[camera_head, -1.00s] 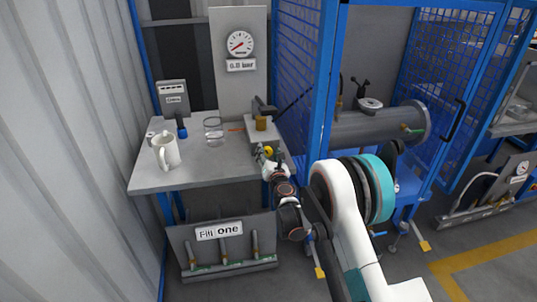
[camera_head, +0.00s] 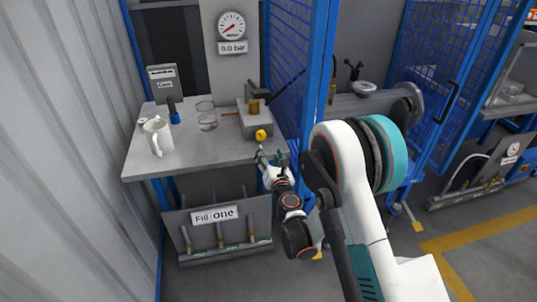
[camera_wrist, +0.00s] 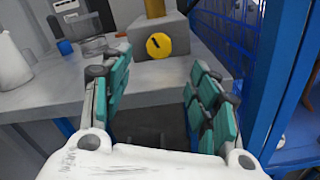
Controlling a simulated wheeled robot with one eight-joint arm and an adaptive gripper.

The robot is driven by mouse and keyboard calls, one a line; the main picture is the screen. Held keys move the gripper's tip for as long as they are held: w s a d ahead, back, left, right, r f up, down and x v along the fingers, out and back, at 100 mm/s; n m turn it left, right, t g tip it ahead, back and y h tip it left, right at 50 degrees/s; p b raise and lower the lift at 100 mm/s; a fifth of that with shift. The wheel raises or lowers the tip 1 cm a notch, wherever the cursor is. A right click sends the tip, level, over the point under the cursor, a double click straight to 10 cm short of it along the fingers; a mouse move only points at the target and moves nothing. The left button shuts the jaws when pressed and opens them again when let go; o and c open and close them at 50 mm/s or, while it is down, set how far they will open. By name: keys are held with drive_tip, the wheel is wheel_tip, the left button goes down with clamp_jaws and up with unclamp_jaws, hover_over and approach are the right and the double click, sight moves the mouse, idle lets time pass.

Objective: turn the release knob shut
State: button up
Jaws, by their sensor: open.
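The release knob (camera_head: 261,135) is a round yellow disc on the front of a grey block (camera_head: 245,122) at the bench's right end. In the wrist view the knob (camera_wrist: 158,46) faces me with a small dark mark on it. My gripper (camera_head: 272,156) is open and empty in front of and below the knob, apart from it. In the wrist view its teal-padded fingers (camera_wrist: 150,85) stand wide apart, with the knob beyond the gap between them. A dial gauge (camera_head: 231,26) on the panel behind has a readout that looks like "0.0 bar".
A brass cylinder (camera_head: 254,107) tops the block. A blue mesh cage (camera_head: 292,70) stands close on the right. A "Fill one" panel (camera_head: 215,215) is below.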

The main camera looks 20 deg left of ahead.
sight(261, 136)
drive_tip(key=w+a+n, duration=0.2)
drive_tip(key=w, duration=0.1)
drive_tip(key=w+a+n, duration=0.2)
drive_tip(key=w, duration=0.2)
drive_tip(key=w+a+n, duration=0.2)
drive_tip(key=w+a, duration=0.1)
drive_tip(key=shift+w, duration=0.4)
idle(0.4)
drive_tip(key=c, duration=1.1)
